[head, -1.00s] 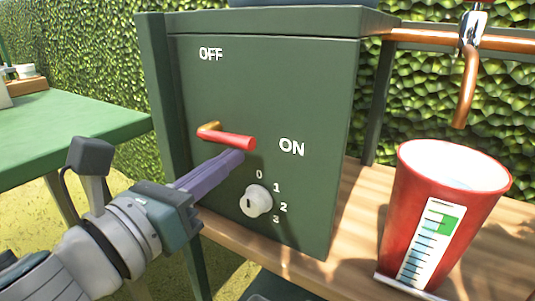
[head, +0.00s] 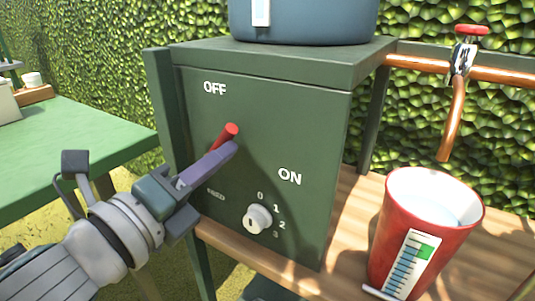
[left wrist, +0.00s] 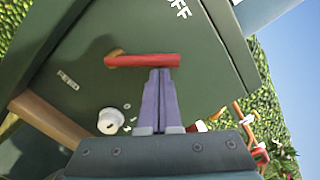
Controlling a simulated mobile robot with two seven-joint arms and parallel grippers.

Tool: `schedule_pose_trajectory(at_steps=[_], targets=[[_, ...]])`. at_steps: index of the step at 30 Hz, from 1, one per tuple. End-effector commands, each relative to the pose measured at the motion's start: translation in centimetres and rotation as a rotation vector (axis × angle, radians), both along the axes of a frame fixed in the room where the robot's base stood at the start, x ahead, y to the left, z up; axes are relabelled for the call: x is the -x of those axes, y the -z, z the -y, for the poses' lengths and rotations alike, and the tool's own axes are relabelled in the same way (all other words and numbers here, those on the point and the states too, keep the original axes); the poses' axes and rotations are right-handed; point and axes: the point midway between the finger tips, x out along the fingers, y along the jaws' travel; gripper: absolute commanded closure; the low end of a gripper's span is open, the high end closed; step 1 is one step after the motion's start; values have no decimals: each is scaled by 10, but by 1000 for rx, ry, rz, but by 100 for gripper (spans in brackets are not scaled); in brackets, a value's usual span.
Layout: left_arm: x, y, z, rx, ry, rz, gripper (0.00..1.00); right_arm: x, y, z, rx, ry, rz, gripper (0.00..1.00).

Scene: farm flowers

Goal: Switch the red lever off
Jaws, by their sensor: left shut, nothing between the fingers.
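The red lever (head: 231,131) is on the front of a dark green box (head: 310,130). It now points up and to the right, between the OFF mark (head: 215,88) and the ON mark (head: 289,177). My left gripper (head: 232,148) is shut and empty, its purple fingers just under the lever. In the left wrist view the fingertips (left wrist: 160,72) meet the lower side of the lever (left wrist: 145,60), seemingly touching it. The lever's mount is hidden behind my fingers in the head view. My right gripper is not in view.
A white dial (head: 257,219) with numbers sits below the lever. A red cup (head: 430,235) stands on the wooden shelf (head: 345,225), below a copper tap (head: 457,110). A blue container (head: 320,22) rests on the box. A green table (head: 70,150) is at the left.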

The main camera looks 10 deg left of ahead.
Motion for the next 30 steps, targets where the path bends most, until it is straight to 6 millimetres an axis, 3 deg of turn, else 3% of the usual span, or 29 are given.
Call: schedule_pose_trajectory(at_steps=[6, 18, 30], targets=[[-4, -14, -9, 191, -1, -69, 100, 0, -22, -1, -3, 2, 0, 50], [-9, -22, -23, 467, 0, -169, 100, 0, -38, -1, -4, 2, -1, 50], [-11, -23, -30, 460, 0, -167, 100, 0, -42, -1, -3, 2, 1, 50]])
